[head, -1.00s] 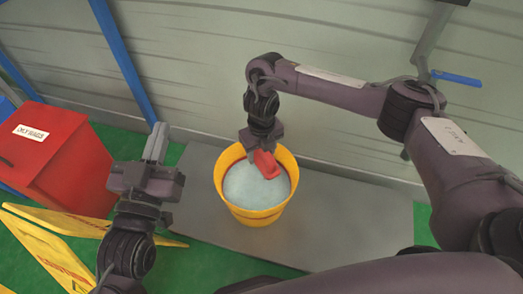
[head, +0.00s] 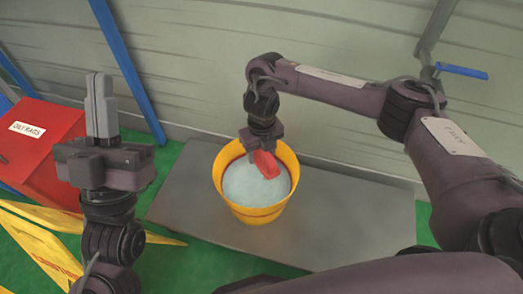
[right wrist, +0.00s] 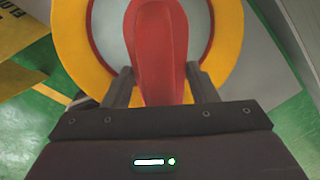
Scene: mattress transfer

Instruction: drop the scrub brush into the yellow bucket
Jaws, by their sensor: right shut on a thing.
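The yellow bucket (head: 258,213) stands upright on a grey slab and has a pale blue-grey surface inside. My right gripper (head: 260,150) is above the bucket's far rim and is shut on the red scrub brush (head: 266,165). In the right wrist view the brush (right wrist: 158,40) lies between the two fingers and extends over the bucket opening, inside the yellow rim (right wrist: 230,40). The brush's bristles are hidden. My left gripper (head: 101,85) is off to the left, apart from the bucket, with its fingers together and pointing up; it holds nothing visible.
The grey slab (head: 350,225) is bare around the bucket. A red bin (head: 35,160) labelled for rags and yellow folded signs (head: 45,245) are at the left on the green floor. A blue post (head: 130,70) and a corrugated wall (head: 330,40) stand behind.

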